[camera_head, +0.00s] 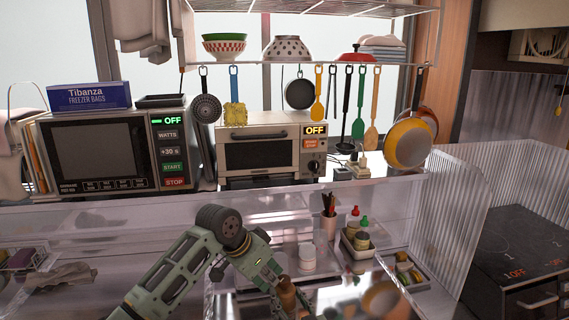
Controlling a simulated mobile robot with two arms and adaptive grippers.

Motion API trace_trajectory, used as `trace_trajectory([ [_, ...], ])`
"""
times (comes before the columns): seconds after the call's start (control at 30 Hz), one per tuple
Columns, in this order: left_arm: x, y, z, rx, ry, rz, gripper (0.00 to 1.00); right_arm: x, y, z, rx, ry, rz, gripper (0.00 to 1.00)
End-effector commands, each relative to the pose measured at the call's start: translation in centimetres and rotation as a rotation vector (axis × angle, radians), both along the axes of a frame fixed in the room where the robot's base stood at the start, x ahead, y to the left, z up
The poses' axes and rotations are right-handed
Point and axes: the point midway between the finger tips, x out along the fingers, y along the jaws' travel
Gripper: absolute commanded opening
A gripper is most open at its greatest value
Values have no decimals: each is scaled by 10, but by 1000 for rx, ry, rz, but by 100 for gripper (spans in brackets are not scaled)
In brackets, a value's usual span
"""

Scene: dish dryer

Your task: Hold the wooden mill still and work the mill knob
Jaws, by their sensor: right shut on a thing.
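A brown wooden mill (287,294) stands at the bottom middle of the head view, and its lower part is cut off by the picture edge. My left arm comes in from the lower left, bends over at its elbow and runs down to the right. My left gripper (278,284) is at the mill's upper part, close beside or against it. Its fingers are too small and hidden to tell whether they are closed. My right gripper cannot be made out. The mill knob cannot be made out clearly.
Pale jars (307,257) stand just behind the mill. A tray with bottles (357,246) and a cup with utensils (329,222) are to the right. The toaster oven (262,157) and microwave (100,152) sit on the ledge behind. A cooktop (520,247) is at far right.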

Motion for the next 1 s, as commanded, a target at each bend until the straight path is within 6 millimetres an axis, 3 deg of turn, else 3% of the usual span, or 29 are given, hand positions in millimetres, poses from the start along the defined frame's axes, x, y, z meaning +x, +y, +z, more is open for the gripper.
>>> trace_trajectory([
  [0.6, -3, 8, -1, 2, 1, 1, 0, -1, 0, -5, -5, 7, 1, 6],
  [1.0, -3, 9, 44, 0, -1, -1, 0, -1, 0, -5, -5, 7, 0, 6],
])
